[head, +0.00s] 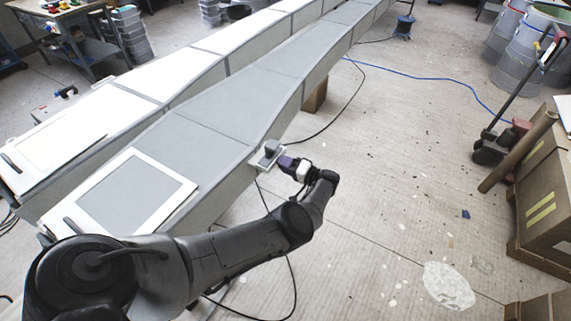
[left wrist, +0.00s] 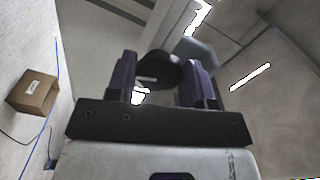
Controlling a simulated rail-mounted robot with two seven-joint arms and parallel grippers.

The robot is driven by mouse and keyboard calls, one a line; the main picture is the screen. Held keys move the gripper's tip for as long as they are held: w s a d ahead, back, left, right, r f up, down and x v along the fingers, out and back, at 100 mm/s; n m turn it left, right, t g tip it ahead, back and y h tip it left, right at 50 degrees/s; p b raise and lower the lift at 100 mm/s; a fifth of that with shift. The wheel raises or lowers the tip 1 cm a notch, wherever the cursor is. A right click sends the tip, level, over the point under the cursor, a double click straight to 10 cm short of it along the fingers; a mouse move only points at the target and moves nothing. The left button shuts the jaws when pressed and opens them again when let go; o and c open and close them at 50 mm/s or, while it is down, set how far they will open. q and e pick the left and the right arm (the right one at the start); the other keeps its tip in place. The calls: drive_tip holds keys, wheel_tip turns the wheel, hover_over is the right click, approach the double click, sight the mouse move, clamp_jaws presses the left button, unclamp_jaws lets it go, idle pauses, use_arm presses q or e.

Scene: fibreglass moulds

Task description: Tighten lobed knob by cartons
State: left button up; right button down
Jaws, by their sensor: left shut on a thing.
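The lobed knob (head: 271,147) is dark and sits on a small pale bracket on the right side of the near grey mould (head: 225,95). My left gripper (head: 283,162) reaches it from the floor side. In the left wrist view the black knob (left wrist: 160,72) lies between the two purple fingers of my left gripper (left wrist: 160,80), which are shut on it. The fingers and the viewing angle hide part of its lobes. Brown cartons (head: 548,195) stand at the right edge of the head view. My right gripper is not in view.
A second, white mould (head: 95,122) runs alongside the near one. A pale square frame (head: 178,207) lies on the near mould. A black cable and a blue cable (head: 430,76) cross the floor. A pallet truck (head: 500,145) stands by the cartons. The middle floor is open.

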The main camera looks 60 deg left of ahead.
use_arm(q)
drive_tip(key=shift+m, duration=0.6)
drive_tip(key=o, duration=0.9)
drive_tip(key=shift+d, duration=0.1)
drive_tip(key=shift+b+v, duration=2.45)
drive_tip(key=shift+v, duration=4.35)
